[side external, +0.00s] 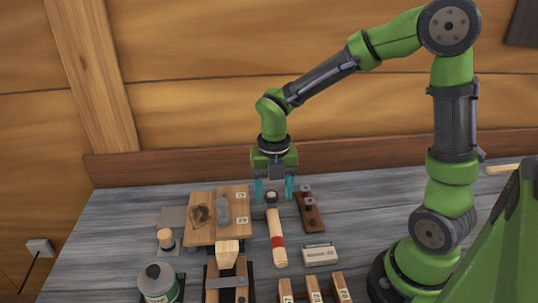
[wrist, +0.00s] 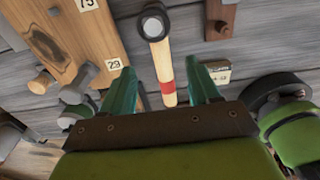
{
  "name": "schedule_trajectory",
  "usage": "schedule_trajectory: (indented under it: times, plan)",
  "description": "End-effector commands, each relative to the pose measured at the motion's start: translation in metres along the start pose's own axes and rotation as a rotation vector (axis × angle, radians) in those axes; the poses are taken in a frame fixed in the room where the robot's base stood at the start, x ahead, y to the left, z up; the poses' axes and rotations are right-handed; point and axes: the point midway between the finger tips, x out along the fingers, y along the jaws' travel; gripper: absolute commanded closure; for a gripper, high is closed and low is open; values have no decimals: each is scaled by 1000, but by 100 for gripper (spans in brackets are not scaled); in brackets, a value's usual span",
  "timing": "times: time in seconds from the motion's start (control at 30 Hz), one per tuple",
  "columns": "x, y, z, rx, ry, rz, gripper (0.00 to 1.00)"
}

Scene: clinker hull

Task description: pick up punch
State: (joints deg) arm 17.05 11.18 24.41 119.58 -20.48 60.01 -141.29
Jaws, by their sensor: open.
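No thing is labelled as the punch. The tool nearest my gripper (side external: 275,190) has a pale wooden handle with a red band and a dark, round-faced metal head; I take this to be the punch (side external: 277,235), though it looks hammer-like. It lies on the grey bench, its head at the far end. My gripper is open and empty. It hangs over the head end, and I see no contact.
A wooden plank (side external: 233,197) with number tags and a grey metal piece (side external: 222,210) lies left. A dark brown block with pegs (side external: 309,212) is close on the right.

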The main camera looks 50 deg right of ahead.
Motion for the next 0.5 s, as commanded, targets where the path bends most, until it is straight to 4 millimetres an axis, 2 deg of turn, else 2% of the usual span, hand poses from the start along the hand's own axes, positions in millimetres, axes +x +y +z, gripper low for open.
schedule_trajectory:
  times: [0.13,0.2,0.27,0.3,0.4,0.5]
  plan:
    - [2,9,-9,-37,3,-2,39]
    - [-4,26,-11,-68,-11,13,39]
    - [-16,48,-11,-29,-25,25,39]
    - [-26,64,-10,52,-31,32,39]
    - [-52,92,-11,302,-39,41,39]
    - [-77,113,-13,589,-42,48,39]
